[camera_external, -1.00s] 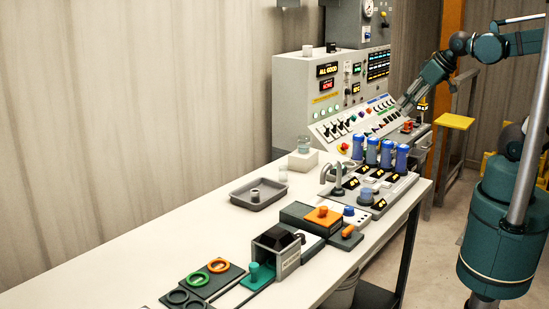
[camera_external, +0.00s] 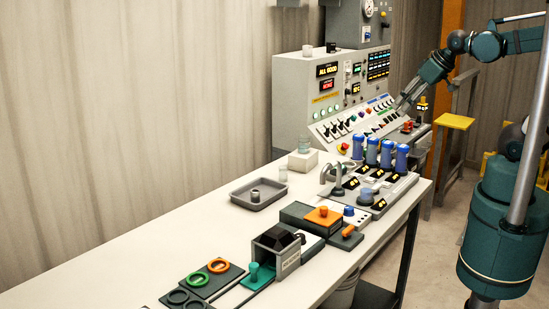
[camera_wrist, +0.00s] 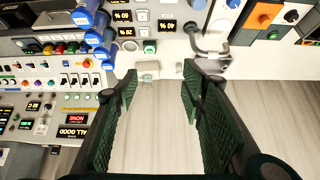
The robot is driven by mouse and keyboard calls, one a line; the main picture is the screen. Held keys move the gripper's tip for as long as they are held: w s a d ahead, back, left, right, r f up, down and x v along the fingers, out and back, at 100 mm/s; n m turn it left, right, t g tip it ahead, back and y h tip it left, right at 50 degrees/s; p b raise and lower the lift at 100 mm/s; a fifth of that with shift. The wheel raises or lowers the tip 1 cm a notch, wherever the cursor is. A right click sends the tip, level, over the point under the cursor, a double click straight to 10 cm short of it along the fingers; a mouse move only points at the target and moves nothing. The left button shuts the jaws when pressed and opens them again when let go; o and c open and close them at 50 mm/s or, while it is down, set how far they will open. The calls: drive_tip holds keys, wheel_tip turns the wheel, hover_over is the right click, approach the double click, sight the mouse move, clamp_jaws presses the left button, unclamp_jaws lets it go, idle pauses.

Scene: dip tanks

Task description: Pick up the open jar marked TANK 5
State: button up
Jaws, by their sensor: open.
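A clear glass jar (camera_external: 304,145) stands on a white block (camera_external: 302,162) at the back of the bench. A second small clear jar (camera_external: 283,173) stands on the bench in front of it, by the grey tray. No TANK 5 marking is readable on either, so I cannot tell which jar bears it. In the wrist view the white block (camera_wrist: 148,67) shows small between my fingers. My gripper (camera_external: 403,106) is above the control console, well right of and behind the jars. In the wrist view my gripper (camera_wrist: 159,78) has its two green fingers wide apart, with nothing between them.
Several blue cylinders (camera_external: 372,151) stand in a rack right of the jars. Curved metal pipes (camera_external: 331,171) rise in front of the rack. The control console (camera_external: 322,100) lies behind. The left front of the bench is clear.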

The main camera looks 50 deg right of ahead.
drive_tip(key=w+a+r+m+g, duration=0.2)
drive_tip(key=w+m, duration=0.3)
drive_tip(key=w, duration=0.8)
drive_tip(key=m+g+b, duration=0.2)
drive_tip(key=m+g, duration=0.3)
drive_tip(key=m, duration=0.7)
hover_over(283, 170)
drive_tip(key=w+d, duration=0.1)
wheel_tip(283, 170, down, 29)
drive_tip(key=shift+d, duration=0.2)
drive_tip(key=shift+w+f, duration=0.1)
drive_tip(key=shift+f, duration=0.1)
drive_tip(key=shift+f, duration=1.2)
drive_tip(key=shift+f, duration=0.1)
drive_tip(key=shift+d+f, duration=0.1)
drive_tip(key=shift+f, duration=2.4)
